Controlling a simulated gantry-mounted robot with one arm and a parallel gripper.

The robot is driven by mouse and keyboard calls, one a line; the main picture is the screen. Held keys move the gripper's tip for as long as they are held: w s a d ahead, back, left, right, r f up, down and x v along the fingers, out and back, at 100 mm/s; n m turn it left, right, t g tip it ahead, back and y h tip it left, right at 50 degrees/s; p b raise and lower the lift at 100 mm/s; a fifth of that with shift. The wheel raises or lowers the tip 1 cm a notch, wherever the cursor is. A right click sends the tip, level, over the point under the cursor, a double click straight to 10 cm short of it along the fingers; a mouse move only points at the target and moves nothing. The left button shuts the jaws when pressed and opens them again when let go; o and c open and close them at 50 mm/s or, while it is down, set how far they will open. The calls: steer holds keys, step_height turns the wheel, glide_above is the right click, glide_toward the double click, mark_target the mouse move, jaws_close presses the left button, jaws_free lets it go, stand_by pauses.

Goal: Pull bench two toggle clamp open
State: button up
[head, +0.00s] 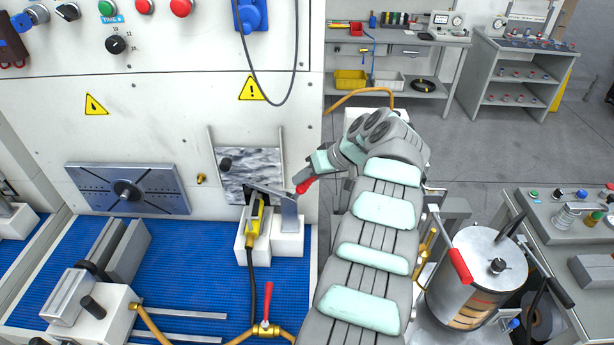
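A toggle clamp with a grey metal bracket (289,212) stands on a white block on the blue mat, in front of the white panel. A red grip (303,185) shows at its upper right; I take it to be the clamp's handle. My gripper (315,168), at the end of my grey and mint arm, is right at this red grip. The fingertips are too small and partly hidden, so I cannot tell whether they touch or close on it. A yellow connector (253,222) with a black cable sits left of the bracket.
A brass valve with a red lever (265,310) stands in front of the clamp. A metal vise (100,270) and a slotted plate (128,188) are at left. A steel drum (470,285) stands right of my arm. The blue mat (195,262) is partly clear.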

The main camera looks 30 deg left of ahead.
steer(key=shift+o, duration=1)
steer(key=shift+a+r, duration=0.1)
steer(key=shift+d+r+b, duration=0.35)
steer(key=shift+d+r, duration=0.1)
steer(key=v, duration=0.9)
steer(key=shift+d+r+b, duration=0.15)
steer(key=shift+r+b, duration=0.05)
steer(key=shift+b, duration=0.2)
